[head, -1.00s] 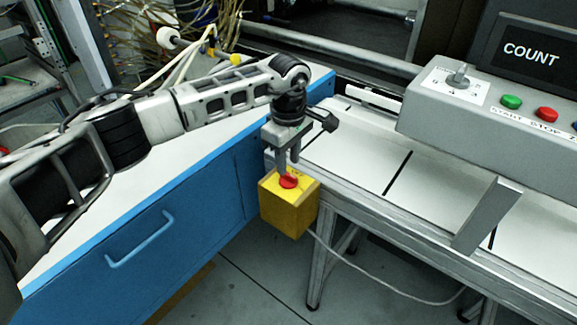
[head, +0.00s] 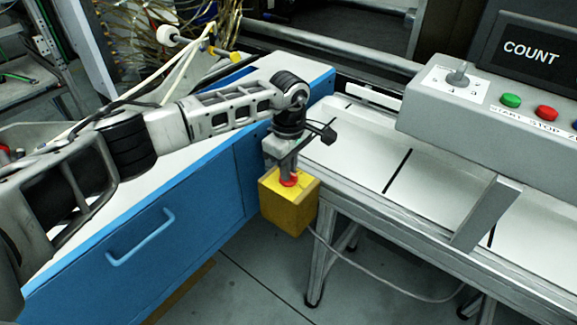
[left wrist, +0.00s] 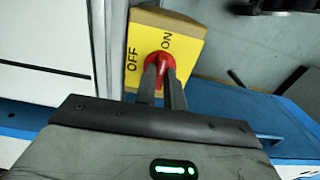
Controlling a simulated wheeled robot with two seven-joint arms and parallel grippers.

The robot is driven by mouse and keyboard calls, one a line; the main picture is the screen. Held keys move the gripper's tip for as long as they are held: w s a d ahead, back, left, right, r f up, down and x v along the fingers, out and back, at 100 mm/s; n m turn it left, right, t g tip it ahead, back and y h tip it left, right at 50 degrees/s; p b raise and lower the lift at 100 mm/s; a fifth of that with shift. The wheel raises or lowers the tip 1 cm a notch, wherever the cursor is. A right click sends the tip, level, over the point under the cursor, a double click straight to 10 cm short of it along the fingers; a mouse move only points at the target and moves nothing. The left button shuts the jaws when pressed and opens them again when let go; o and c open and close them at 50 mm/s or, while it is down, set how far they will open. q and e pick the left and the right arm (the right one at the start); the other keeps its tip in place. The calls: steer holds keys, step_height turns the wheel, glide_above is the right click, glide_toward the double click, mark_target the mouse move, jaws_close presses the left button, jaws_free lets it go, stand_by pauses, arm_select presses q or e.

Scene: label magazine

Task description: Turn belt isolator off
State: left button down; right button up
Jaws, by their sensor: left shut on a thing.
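The belt isolator is a yellow box (head: 288,208) with a red rotary knob (head: 290,183) on its top face, at the corner of the conveyor frame. In the left wrist view its yellow face (left wrist: 183,55) carries the words OFF, at the left, and ON, at the upper right. My left gripper (head: 288,176) points down onto the box and is shut on the red knob, which shows between and behind the fingers (left wrist: 162,88). The fingers partly hide the knob, so I cannot tell exactly where it points. My right gripper is not in view.
A blue cabinet (head: 150,245) with a white top stands left of the box, under my left arm. The white conveyor bed (head: 350,150) runs right, with a grey control panel (head: 470,110) above it. A grey cable (head: 375,285) hangs behind the box.

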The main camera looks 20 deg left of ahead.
arm_select(q)
steer(key=shift+n, duration=0.3)
steer(key=n+b, duration=0.1)
steer(key=n, duration=0.2)
steer(key=shift+n, duration=0.3)
steer(key=n+b, duration=0.1)
steer(key=n, duration=0.3)
steer(key=shift+n, duration=0.3)
steer(key=n, duration=0.4)
steer(key=shift+r, duration=0.1)
steer(key=n, duration=0.5)
steer(key=c, duration=1.5)
jaws_free()
steer(key=shift+r, duration=0.1)
